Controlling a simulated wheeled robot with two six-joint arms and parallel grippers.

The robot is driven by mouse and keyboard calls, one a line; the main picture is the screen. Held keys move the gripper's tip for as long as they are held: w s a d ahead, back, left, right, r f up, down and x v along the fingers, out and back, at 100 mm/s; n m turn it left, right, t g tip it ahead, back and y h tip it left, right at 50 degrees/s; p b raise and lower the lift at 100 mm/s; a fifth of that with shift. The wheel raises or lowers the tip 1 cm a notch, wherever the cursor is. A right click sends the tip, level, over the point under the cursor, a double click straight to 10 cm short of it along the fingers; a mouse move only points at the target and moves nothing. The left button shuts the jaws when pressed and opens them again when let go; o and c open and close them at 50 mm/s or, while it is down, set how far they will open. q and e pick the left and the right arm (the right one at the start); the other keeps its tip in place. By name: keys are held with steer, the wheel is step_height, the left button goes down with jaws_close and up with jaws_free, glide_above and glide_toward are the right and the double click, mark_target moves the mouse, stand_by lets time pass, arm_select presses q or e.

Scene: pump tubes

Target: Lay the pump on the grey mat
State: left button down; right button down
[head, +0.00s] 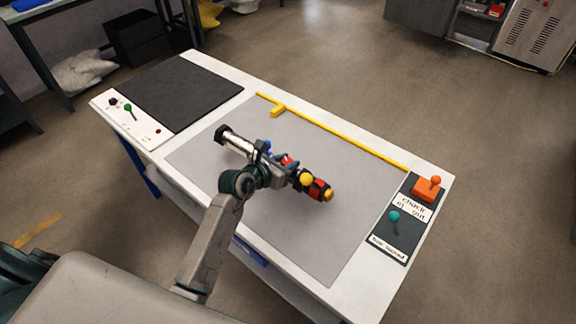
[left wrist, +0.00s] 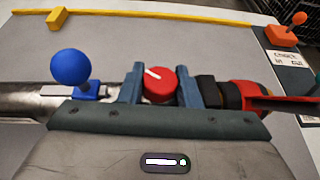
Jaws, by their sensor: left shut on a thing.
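The pump (head: 238,144) is a long silver tube with a black cap at its upper-left end and red, black and yellow parts at its lower-right end. In the left wrist view the pump (left wrist: 22,98) lies across the picture, with a blue ball lever (left wrist: 72,70) and a red knob (left wrist: 160,84). My left gripper (head: 277,172) is shut on the pump's middle, its fingers either side of the red knob. The pump is over the light grey mat (head: 300,245); whether it touches the mat I cannot tell. My right gripper is not in view.
A dark pad (head: 180,90) lies at the table's far left, beside a white panel with small knobs (head: 130,120). A yellow rail (head: 340,134) runs along the far edge. A dark panel (head: 386,244) with teal and orange levers stands at right. The mat's near right part is clear.

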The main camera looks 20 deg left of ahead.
arm_select(q)
steer(key=shift+w+r, duration=0.2)
steer(key=shift+w, duration=0.4)
steer(key=shift+f+p, duration=0.35)
steer(key=shift+f, duration=1.45)
steer(key=c, duration=1.1)
jaws_free()
steer(key=shift+s+d+f, duration=0.1)
steer(key=shift+s+f, duration=0.05)
steer(key=shift+o, duration=0.2)
steer(key=b+v, duration=0.1)
steer(key=v, duration=1.1)
